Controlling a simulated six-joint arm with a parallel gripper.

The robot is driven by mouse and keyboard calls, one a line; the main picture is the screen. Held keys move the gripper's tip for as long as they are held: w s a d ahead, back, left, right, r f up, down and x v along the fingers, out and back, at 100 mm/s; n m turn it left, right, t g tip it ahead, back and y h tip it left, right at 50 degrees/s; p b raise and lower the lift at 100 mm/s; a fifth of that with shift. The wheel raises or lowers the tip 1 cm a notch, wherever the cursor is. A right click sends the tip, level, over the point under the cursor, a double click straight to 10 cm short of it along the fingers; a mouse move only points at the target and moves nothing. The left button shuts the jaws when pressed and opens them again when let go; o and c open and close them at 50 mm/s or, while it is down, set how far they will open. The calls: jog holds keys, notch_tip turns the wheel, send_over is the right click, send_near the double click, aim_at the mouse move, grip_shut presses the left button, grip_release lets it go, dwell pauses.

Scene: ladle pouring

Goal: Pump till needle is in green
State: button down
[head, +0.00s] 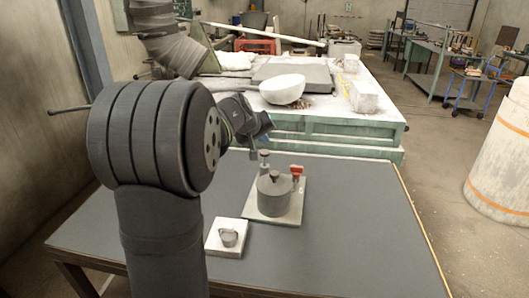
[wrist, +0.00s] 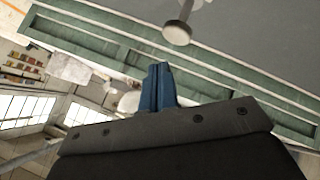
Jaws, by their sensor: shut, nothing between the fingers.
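A grey cylindrical pump pot (head: 274,194) with a dark knob on top stands upright on a pale base plate (head: 283,218) on the table. Beside it on the plate are a thin post with a dark round cap (head: 264,154) and a red part (head: 297,170). A capped post (wrist: 178,30) shows at the top of the wrist view. No gauge face or needle can be made out. My gripper (head: 265,122) is above and behind the plate, apart from the pot. Its blue fingers (wrist: 161,84) are together and empty in the wrist view.
A white block with a small grey ring-shaped piece (head: 228,238) sits on the table (head: 340,240) left of the plate. The table's right side is clear. Behind it stands a green bench (head: 330,138) with a white bowl (head: 283,89). A white barrel (head: 505,150) stands at right.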

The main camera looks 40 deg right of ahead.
aim_at(263, 153)
jog(key=shift+r, duration=1.75)
jog(key=shift+f, duration=0.1)
notch_tip(263, 153, up, 4)
